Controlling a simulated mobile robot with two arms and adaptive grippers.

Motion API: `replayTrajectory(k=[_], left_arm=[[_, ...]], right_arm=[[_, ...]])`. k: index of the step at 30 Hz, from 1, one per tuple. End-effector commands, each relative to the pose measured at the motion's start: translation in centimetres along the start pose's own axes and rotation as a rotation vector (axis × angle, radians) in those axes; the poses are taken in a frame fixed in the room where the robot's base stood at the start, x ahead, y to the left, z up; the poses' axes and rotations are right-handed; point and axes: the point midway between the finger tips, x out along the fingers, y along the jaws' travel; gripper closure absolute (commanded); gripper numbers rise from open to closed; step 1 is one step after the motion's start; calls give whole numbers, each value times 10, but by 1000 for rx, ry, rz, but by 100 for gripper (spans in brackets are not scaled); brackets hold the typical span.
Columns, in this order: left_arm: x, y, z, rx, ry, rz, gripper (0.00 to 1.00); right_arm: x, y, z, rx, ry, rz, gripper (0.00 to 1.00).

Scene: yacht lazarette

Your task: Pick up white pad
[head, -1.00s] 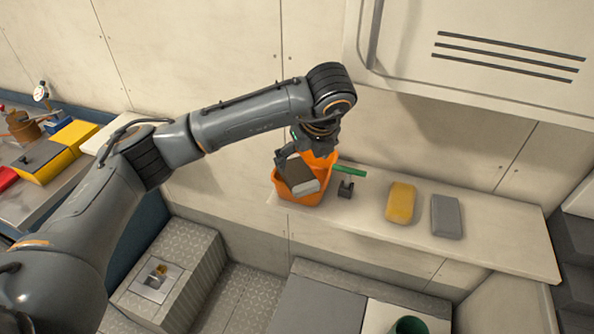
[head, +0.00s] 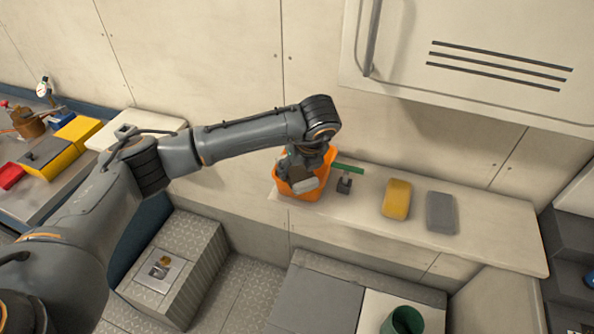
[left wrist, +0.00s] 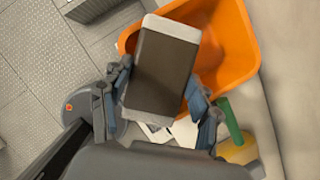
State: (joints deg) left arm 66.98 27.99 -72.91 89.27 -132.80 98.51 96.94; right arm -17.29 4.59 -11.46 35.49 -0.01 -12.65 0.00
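The white pad (left wrist: 163,67) has a dark brown face and pale edges. It lies tilted at the mouth of the orange bin (left wrist: 244,39), between my left gripper's fingers in the left wrist view. In the head view, only the pad's pale end (head: 306,185) shows below my left gripper (head: 300,170), which is down at the orange bin (head: 290,193). The left gripper's fingers are spread, one at each long side of the pad, very close to its edges; firm contact cannot be made out. My right gripper is not in view.
A green-handled tool (head: 347,169) stands right beside the bin. A yellow pad (head: 397,199) and a grey pad (head: 440,212) lie farther right on the pale shelf (head: 500,243). A wall locker (head: 480,60) is above. A green cup (head: 403,320) is below.

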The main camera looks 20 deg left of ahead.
Motion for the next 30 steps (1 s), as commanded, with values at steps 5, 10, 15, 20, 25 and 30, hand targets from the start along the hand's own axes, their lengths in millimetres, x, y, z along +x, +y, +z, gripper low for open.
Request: replayTrajectory(k=[5, 10, 15, 20, 25, 30], left_arm=[[0, 0, 0, 0, 0, 0, 61], [0, 0, 0, 0, 0, 0, 61], [-5, -1, 2, -1, 0, -2, 61], [-20, -1, 9, -2, -2, -4, 61], [-52, 14, 6, 1, -4, -6, 61], [-101, 38, 0, 2, -8, -7, 61]], right_arm=[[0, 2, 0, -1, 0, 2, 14], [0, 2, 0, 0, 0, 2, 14], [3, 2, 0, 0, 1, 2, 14], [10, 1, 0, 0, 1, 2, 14], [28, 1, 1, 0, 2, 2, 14], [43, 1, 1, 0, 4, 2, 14]])
